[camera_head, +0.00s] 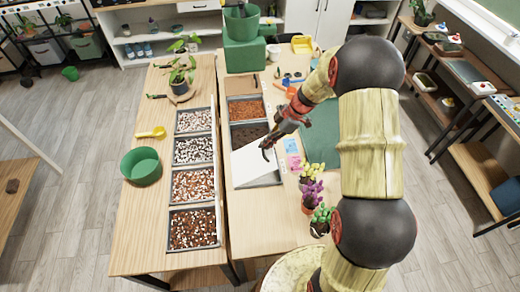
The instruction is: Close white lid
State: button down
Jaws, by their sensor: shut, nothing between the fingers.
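The white lid (253,164) is a flat white panel at the near end of the right-hand row of bins, on the right wooden table. It appears tilted, with a narrow grey part (266,181) showing under its near edge. What lies beneath the lid is hidden. My gripper (266,153) is shut and empty, with its dark fingertips at or just above the lid's upper right part. I cannot tell whether they touch it.
Open bins of brown soil (246,109) and dark soil (249,133) lie beyond the lid. Small potted flowers (312,190) and coloured cards stand to its right. The left table (150,225) holds several filled trays and a green bowl (141,167). Bare tabletop lies nearer than the lid.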

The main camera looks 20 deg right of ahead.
jog(key=d+f+b, duration=0.1)
jog(key=b, duration=0.1)
jog(key=d+f+y+b, duration=0.1)
jog(key=b, duration=0.1)
jog(key=d+f+y+b, duration=0.1)
jog(key=f+b, duration=0.1)
jog(key=shift+s+f, duration=0.1)
jog(key=shift+s, duration=0.2)
jog(key=f+b, duration=0.1)
jog(key=b, duration=0.1)
jog(key=d+f+b, duration=0.2)
jog(key=f+b, duration=0.1)
jog(key=shift+s+d+b, duration=0.1)
jog(key=shift+s+b, duration=0.15)
jog(key=shift+b, duration=0.1)
jog(key=shift+r, duration=0.1)
